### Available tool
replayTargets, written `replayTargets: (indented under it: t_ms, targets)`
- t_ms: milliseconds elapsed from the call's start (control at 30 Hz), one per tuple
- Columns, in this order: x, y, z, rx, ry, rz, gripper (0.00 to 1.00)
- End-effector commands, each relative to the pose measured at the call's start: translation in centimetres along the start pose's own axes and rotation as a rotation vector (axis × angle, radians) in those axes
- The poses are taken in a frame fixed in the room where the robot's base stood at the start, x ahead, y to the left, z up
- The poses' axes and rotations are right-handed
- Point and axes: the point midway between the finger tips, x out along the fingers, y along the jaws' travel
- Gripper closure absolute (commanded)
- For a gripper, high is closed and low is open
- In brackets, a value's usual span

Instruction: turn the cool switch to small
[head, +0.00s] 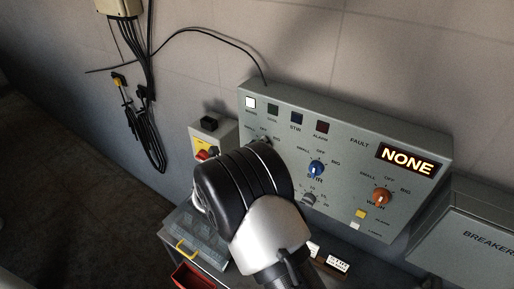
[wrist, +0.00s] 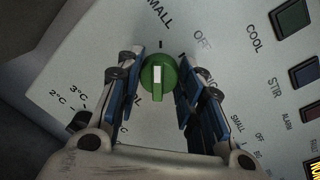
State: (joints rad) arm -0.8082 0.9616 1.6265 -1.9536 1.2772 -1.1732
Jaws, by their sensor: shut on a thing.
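The cool switch is a green knob (wrist: 158,80) with a white pointer mark, on the grey control panel (head: 345,113). In the wrist view its mark points up, at the tick under the word SMALL; OFF is printed to the right of that. My gripper (wrist: 160,60) has its two blue-padded fingers on either side of the knob and is shut on it. In the head view my arm hides the green knob and my fingers.
A blue stir knob (head: 316,168) and an orange knob (head: 381,196) sit to the right on the panel. The display (head: 407,160) reads NONE. A box with a red switch (head: 205,155) is at left. A breaker box (head: 475,225) is at right.

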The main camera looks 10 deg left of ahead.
Motion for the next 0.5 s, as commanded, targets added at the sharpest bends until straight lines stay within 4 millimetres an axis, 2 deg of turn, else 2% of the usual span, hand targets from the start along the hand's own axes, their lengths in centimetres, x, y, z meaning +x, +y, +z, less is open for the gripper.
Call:
replayTargets:
  t_ms: [167, 200, 500]
  targets:
    - [0.01, -0.01, -0.02, -0.001, 0.000, 0.000, 0.89]
    - [0.01, -0.01, -0.02, -0.001, 0.000, 0.000, 0.64]
    - [0.00, -0.01, -0.02, 0.000, 0.000, 0.000, 0.45]
